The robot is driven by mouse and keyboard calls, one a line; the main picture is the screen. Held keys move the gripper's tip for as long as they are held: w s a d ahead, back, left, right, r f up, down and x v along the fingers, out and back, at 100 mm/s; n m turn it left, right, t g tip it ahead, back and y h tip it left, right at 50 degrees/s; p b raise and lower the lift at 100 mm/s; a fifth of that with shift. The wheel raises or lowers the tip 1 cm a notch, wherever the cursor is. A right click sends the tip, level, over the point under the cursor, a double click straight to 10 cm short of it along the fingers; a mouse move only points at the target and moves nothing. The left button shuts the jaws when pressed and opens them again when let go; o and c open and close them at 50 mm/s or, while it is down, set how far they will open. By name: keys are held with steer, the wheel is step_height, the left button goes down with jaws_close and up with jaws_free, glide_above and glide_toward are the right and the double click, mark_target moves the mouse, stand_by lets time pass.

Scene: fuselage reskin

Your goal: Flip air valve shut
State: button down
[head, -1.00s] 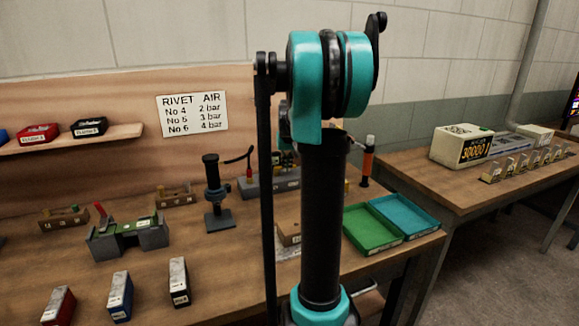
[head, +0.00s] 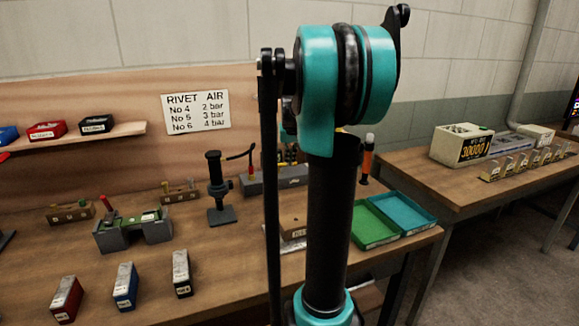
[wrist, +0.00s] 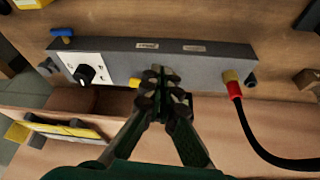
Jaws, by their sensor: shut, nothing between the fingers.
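The grey air unit (wrist: 205,62) lies across the wrist view, with a black knob (wrist: 86,74) on a white dial plate. A blue lever (wrist: 61,33) sticks out at its left end, and a small yellow part (wrist: 135,83) shows at its near edge. I cannot tell for certain which of these is the air valve. My gripper (wrist: 162,76) is shut and empty, its tips over or against the near edge of the unit, right of the yellow part. In the head view the unit (head: 262,184) is partly behind my arm, and my gripper is hidden.
A black hose with a red and yellow fitting (wrist: 232,84) joins the unit's right end. On the bench are a black upright tool (head: 219,188), a grey fixture (head: 118,238), small boxes (head: 126,285), and green (head: 372,228) and blue trays (head: 405,213).

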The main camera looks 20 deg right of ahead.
steer(key=v, duration=0.5)
steer(key=shift+s+r, duration=0.1)
steer(key=shift+r, duration=0.25)
